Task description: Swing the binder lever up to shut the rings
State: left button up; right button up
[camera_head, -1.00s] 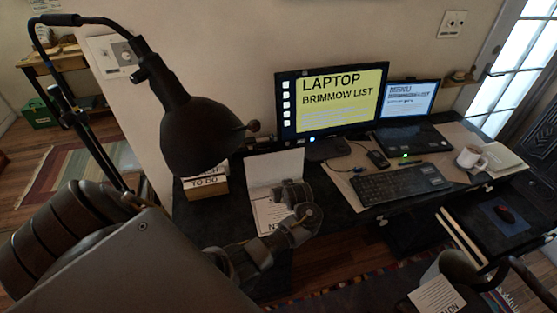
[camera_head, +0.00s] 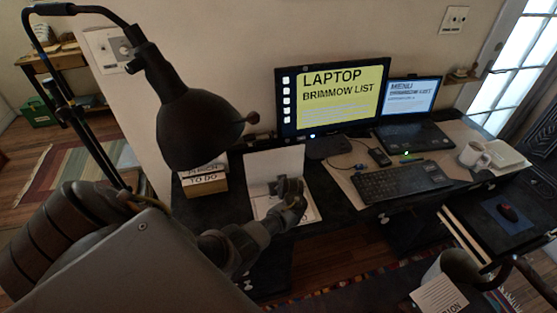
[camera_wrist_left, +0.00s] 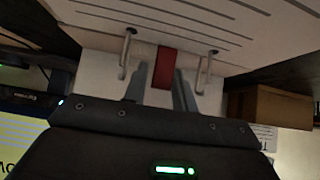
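The open white binder (camera_head: 273,168) is on the dark desk, with one cover standing up and a printed page (camera_head: 268,207) lying in front. In the left wrist view, two metal rings (camera_wrist_left: 126,52) (camera_wrist_left: 206,72) and a red lever (camera_wrist_left: 165,68) between them show against the white binder. My left gripper (camera_head: 291,186) is over the binder and hides part of it. In the left wrist view its two fingers (camera_wrist_left: 158,82) are apart, with the red lever appearing between their tips. I cannot tell whether they touch it. My right gripper is not in view.
A monitor (camera_head: 333,98), keyboard (camera_head: 405,183), laptop (camera_head: 412,138) and white mug (camera_head: 474,155) stand to the right. In the wrist view, a brown box (camera_wrist_left: 272,106) is beside the binder.

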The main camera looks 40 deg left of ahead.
pick_arm(q)
grip_shut()
jog(key=shift+s+d+f+t+y+b, duration=0.1)
jog(key=shift+s+d+t+y+b, duration=0.15)
jog(key=shift+t+y, duration=0.2)
jog(key=shift+y, duration=0.25)
jog(key=shift+o, duration=0.6)
grip_release()
jog(key=v, duration=1.1)
jog(key=shift+p, duration=0.35)
